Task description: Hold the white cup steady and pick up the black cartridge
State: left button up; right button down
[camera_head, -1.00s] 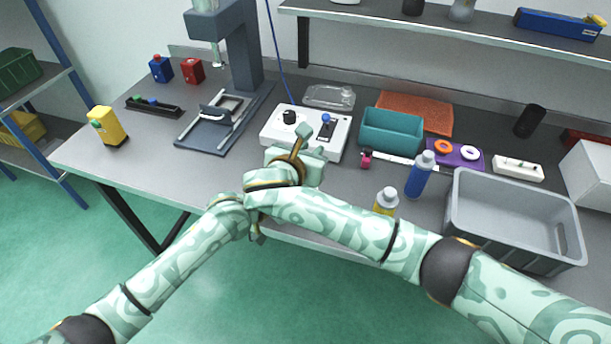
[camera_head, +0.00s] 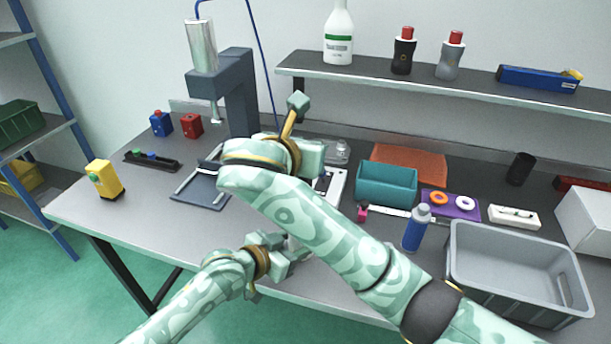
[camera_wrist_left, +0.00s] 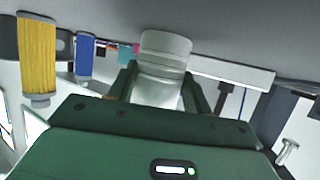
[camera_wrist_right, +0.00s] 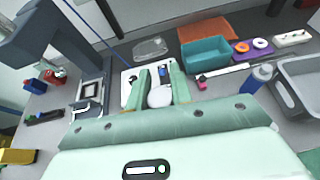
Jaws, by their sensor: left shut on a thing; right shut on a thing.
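My left gripper (camera_wrist_left: 160,88) is shut on a pale whitish cylinder (camera_wrist_left: 165,52), apparently the white cup, in the left wrist view. In the head view the left hand (camera_head: 278,255) is low by the bench's front edge, and its fingers are mostly hidden. My right gripper (camera_wrist_right: 160,84) is shut on a white rounded piece (camera_wrist_right: 160,97); I cannot tell what it is. In the head view the right hand (camera_head: 300,158) is above the white control box, its fingers hidden. A black cylinder (camera_head: 520,168), possibly the black cartridge, stands upright at the back right, apart from both grippers.
The white control box (camera_wrist_right: 130,92), teal bin (camera_head: 386,184), blue bottle (camera_head: 416,228) and grey crate (camera_head: 455,262) stand on the bench. A press (camera_head: 238,95) stands behind left.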

jog(key=shift+r, duration=1.3)
pick_arm(q)
jog(key=o, duration=1.1)
